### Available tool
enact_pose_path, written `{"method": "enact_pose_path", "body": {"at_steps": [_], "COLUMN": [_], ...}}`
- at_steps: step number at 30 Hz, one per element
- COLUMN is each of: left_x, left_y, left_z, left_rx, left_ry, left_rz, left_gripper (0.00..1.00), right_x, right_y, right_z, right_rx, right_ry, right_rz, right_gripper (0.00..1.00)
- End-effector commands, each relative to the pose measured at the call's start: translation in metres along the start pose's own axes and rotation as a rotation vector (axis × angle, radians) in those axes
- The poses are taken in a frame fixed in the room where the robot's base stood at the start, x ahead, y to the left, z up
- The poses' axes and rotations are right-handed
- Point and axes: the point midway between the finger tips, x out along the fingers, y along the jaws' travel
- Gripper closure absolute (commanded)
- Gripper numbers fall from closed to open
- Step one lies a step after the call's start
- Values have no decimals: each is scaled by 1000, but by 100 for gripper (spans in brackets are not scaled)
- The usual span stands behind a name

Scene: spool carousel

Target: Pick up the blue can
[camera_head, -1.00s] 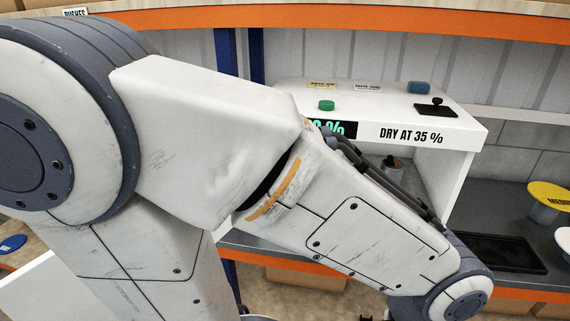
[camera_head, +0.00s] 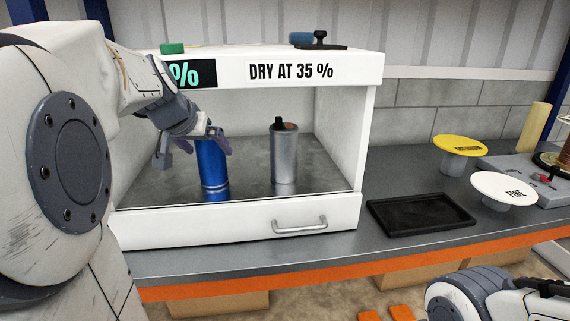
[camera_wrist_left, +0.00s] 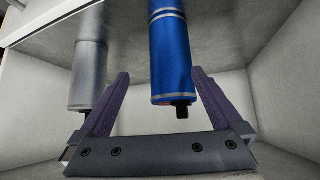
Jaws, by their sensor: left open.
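The blue can (camera_head: 211,172) stands upright inside the white drying cabinet (camera_head: 372,70), on its grey floor. My left gripper (camera_head: 192,150) reaches into the cabinet at the can's top. It is open, with one finger on each side of the can in the head view. In the left wrist view the blue can (camera_wrist_left: 171,55) shows between the two open fingers (camera_wrist_left: 160,78), its dark nozzle toward the gripper. I cannot tell whether a finger touches it. My right gripper is not in view.
A silver can (camera_head: 284,158) with a dark nozzle stands right of the blue can, near a finger in the left wrist view (camera_wrist_left: 88,75). The cabinet's walls and top enclose the space. A black tray (camera_head: 420,215) and yellow and white discs (camera_head: 459,145) are to the right.

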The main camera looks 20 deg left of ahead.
Motion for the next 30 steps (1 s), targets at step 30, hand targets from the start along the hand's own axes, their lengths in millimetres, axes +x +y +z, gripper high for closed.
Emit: {"method": "enact_pose_path", "body": {"at_steps": [30], "left_x": [71], "left_y": [-28], "left_z": [1], "left_rx": [-26], "left_ry": [19], "left_rz": [-40], "left_gripper": [12], "right_x": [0], "right_y": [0], "right_z": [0], "right_rx": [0], "right_ry": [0], "right_rz": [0], "right_gripper": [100]}}
